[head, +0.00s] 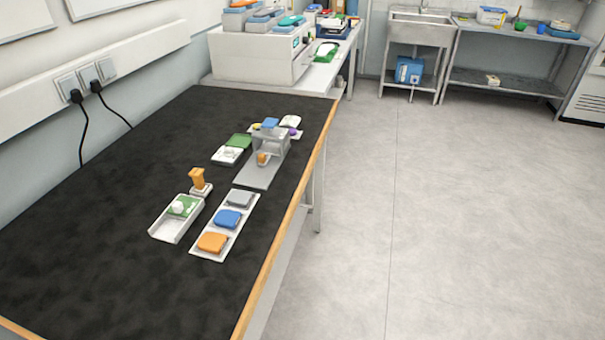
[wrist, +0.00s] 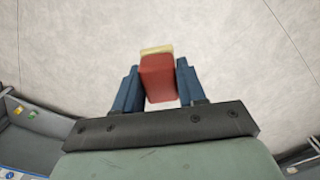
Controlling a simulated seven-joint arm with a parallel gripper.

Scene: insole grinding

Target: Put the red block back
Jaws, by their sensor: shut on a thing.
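My gripper (wrist: 158,82) shows in the wrist view with its blue fingers on both sides of a red block (wrist: 157,77), shut on it. The block has a pale yellow strip at its far end. Behind it is only pale floor, with no surface close beneath. Neither my gripper nor the red block shows in the head view. There, a white strip tray (head: 223,243) on the black table holds a grey block (head: 240,198), a blue block (head: 228,219) and an orange block (head: 212,243). No empty slot is clear on it.
On the black table (head: 95,240) are a white open tray (head: 166,233) with a green and white piece, an orange-handled stamp (head: 198,181) and a grey stand (head: 269,145). A white machine (head: 255,60) stands at the back. The front left of the table is clear.

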